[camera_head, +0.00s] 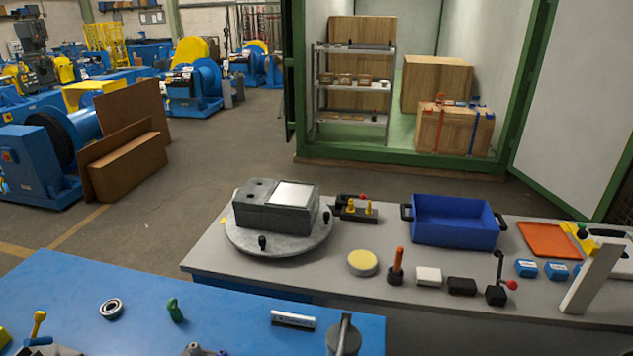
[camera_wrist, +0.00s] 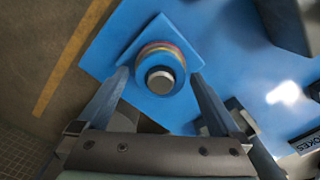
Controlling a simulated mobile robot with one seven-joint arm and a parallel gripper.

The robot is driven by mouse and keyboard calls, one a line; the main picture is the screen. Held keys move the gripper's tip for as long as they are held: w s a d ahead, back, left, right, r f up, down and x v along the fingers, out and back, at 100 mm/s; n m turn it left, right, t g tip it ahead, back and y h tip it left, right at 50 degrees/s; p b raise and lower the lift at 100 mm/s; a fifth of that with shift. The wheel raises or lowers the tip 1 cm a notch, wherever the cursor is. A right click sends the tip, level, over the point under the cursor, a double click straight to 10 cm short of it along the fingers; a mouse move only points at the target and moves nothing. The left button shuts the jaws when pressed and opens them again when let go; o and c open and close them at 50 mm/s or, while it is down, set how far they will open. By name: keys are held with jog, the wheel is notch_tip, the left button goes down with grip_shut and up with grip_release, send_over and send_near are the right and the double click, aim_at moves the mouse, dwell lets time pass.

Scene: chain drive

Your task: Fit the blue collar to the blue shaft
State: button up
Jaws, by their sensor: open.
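In the wrist view, a round blue piece (camera_wrist: 171,88) with a red and yellow band and a grey round end stands on a blue square base (camera_wrist: 152,28). I cannot tell which part is the blue collar and which is the blue shaft. My gripper (camera_wrist: 160,77) is open, with one finger on each side of this round piece. There is a gap between it and each finger. My gripper does not show in the head view, and I cannot make out the blue collar or shaft there.
The blue table holds a metal ring (camera_head: 111,309), a green piece (camera_head: 174,310), a small labelled box (camera_head: 293,320) and a grey cylinder (camera_head: 343,338). The grey bench behind holds a turntable (camera_head: 270,246) with a metal block, a blue bin (camera_head: 452,242) and several small parts.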

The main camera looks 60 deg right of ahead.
notch_tip(320, 180, up, 13)
jog(key=b, duration=0.1)
dwell(0.5)
dwell(0.5)
jog(key=w+d+r+n+t+h+b, duration=0.1)
jog(key=w+r+n+t+h+b, duration=0.2)
jog(key=w, duration=0.4)
jog(key=w+d+r+n+t, duration=0.1)
jog(key=w+r+n+t, duration=0.15)
jog(key=w+r, duration=0.4)
jog(key=w+a+r+n+t+h+b, duration=0.1)
jog(key=w+a+r+n+t, duration=0.15)
jog(key=w+r, duration=0.4)
jog(key=w+a+r+n+t+b, duration=0.1)
jog(key=w+r+n+t+b, duration=0.15)
jog(key=w+r+t, duration=0.4)
jog(key=a+r+n+t, duration=0.3)
jog(key=a+r+n, duration=0.15)
jog(key=r, duration=0.85)
jog(key=s+a+r+n+t+y+b, duration=0.1)
jog(key=s+a+r+n+t, duration=0.3)
jog(key=r, duration=0.7)
jog(key=s+a+r+n+t+y+b, duration=0.2)
jog(key=s+a+r+t, duration=0.4)
jog(key=r, duration=0.5)
jog(key=shift+s+a+r+n+y, duration=0.25)
jog(key=shift+s+a+n+y, duration=0.25)
jog(key=shift+s+a+n, duration=0.6)
jog(key=shift+w, duration=0.25)
